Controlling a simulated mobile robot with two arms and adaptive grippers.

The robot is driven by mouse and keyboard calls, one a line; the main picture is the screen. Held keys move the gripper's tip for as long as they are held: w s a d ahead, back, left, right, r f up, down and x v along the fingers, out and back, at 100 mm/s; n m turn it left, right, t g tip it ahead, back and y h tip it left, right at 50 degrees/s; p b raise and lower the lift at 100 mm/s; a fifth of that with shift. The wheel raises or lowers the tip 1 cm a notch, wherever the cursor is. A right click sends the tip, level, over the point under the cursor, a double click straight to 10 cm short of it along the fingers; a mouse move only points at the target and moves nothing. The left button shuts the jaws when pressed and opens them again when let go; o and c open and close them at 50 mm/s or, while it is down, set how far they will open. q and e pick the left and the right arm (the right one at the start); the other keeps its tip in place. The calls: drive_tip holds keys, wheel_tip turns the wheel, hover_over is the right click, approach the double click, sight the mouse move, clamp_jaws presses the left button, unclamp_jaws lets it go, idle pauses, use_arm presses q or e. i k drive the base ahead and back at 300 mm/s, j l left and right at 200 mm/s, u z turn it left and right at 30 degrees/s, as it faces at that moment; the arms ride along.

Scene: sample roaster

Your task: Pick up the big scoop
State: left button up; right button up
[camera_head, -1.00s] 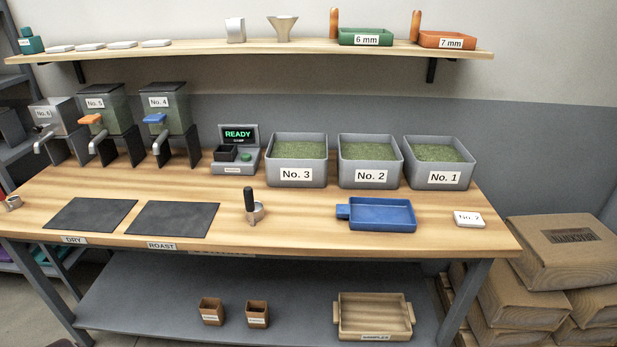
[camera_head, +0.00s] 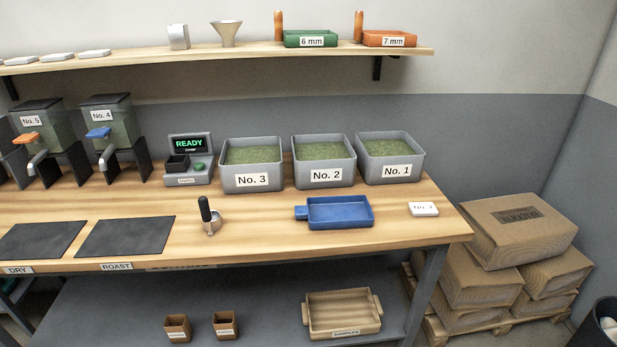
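A metal scoop (camera_head: 210,216) with an upright black handle stands on the wooden table, between the dark ROAST mat and the blue tray. It is the only scoop I can make out, and nothing beside it shows its size class. Neither of my grippers is in view, and nothing touches the scoop.
The dark ROAST mat (camera_head: 125,237) lies left of the scoop and the blue tray (camera_head: 340,212) right of it. Grey bins No. 3 (camera_head: 252,180), No. 2 (camera_head: 325,176) and No. 1 (camera_head: 395,171) stand behind. Wood around the scoop is clear.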

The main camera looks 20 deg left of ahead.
sight(208, 211)
drive_tip(key=u, duration=1.4)
